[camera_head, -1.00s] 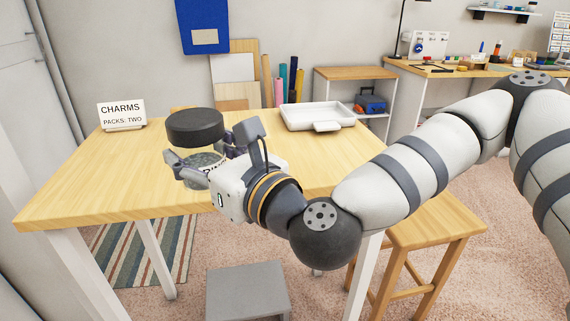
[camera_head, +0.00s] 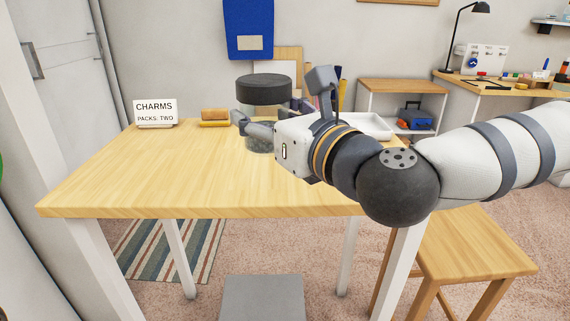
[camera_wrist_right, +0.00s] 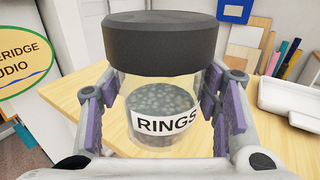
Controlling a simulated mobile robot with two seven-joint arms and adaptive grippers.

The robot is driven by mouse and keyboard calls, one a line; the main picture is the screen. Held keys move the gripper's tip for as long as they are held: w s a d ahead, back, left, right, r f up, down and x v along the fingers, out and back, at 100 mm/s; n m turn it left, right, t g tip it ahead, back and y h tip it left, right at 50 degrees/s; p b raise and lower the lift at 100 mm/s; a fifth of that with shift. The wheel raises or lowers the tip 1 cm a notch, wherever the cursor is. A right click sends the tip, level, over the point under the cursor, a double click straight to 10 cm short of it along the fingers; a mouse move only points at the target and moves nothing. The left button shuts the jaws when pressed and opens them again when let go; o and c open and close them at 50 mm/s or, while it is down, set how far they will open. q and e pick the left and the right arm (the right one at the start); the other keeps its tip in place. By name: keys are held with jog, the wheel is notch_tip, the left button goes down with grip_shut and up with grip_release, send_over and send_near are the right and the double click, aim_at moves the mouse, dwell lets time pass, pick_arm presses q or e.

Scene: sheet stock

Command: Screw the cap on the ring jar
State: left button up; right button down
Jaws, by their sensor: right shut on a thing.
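The ring jar (camera_head: 259,143) is clear, with grey contents and a white label reading RINGS in the right wrist view (camera_wrist_right: 162,124). It is upright over the table. I cannot tell whether its base touches the wood. The wide black cap (camera_head: 264,90) sits level on top of the jar and shows large in the right wrist view (camera_wrist_right: 160,43). How tightly it is seated cannot be told. My right gripper (camera_wrist_right: 163,105) is shut on the jar, its purple-padded fingers at both sides below the cap. My left gripper is out of view.
The wooden table (camera_head: 150,185) is bare at the front and left. A CHARMS sign (camera_head: 155,112) and a tan block (camera_head: 214,117) stand at the back left. A white tray (camera_head: 372,128) is behind my right arm. A stool (camera_head: 465,245) stands at right.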

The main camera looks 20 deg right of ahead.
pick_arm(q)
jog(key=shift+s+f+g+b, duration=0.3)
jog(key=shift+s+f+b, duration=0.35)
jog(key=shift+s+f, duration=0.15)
pick_arm(e)
jog(key=w+d+f, duration=0.1)
jog(key=w+f, duration=0.1)
jog(key=w+d+f, duration=0.2)
jog(key=w, duration=0.1)
jog(key=w+d+f, duration=0.2)
jog(key=f, duration=0.1)
jog(key=shift+w, duration=0.25)
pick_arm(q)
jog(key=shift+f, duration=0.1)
pick_arm(e)
jog(key=shift+f, duration=0.1)
jog(key=f, duration=0.3)
jog(key=shift+w+d+f+b, duration=0.3)
jog(key=shift+w+f+b, duration=0.05)
jog(key=shift+f+b, duration=0.05)
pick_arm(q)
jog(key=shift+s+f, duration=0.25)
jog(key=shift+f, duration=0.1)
